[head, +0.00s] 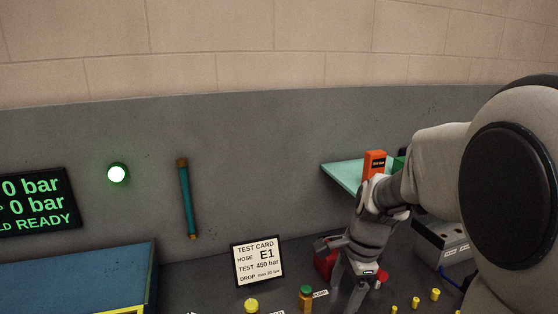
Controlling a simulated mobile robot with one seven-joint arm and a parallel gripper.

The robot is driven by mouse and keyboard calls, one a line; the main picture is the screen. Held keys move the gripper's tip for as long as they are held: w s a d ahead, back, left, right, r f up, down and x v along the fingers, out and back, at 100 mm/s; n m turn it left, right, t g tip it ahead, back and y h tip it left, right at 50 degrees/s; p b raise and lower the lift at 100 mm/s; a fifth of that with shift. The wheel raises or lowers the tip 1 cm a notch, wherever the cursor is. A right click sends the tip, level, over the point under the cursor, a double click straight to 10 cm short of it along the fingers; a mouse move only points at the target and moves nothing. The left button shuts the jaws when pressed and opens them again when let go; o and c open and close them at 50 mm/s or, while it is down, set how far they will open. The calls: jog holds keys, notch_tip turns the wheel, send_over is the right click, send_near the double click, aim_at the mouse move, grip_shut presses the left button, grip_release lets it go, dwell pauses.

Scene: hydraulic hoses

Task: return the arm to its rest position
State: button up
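My arm comes in from the right and bends down over the bench. My gripper (346,290) points down near the bottom edge, left of the arm's large near joint. Its two fingers look spread, with a gap between them and nothing seen held. Their lower ends are near the frame's bottom edge, so the tips are hard to make out. A red object (326,258) is just behind and left of the gripper.
A test card reading E1 (258,262) stands left of the gripper. Yellow-capped (251,305) and green-capped (305,297) fittings are in front. An orange device (374,164) sits on a green shelf (343,176) behind my arm. A blue box (80,275) is at left.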

jog(key=s+r+n+t, duration=0.2)
jog(key=s+r+n, duration=0.3)
jog(key=s+n, duration=0.3)
jog(key=s+r+n+t+h, duration=0.1)
jog(key=s+r+n+t, duration=0.1)
jog(key=s+r+n, duration=0.3)
jog(key=s+d+n, duration=0.1)
jog(key=s+n, duration=0.2)
jog(key=shift+r+h, duration=0.3)
jog(key=shift+w, duration=0.1)
dwell(0.5)
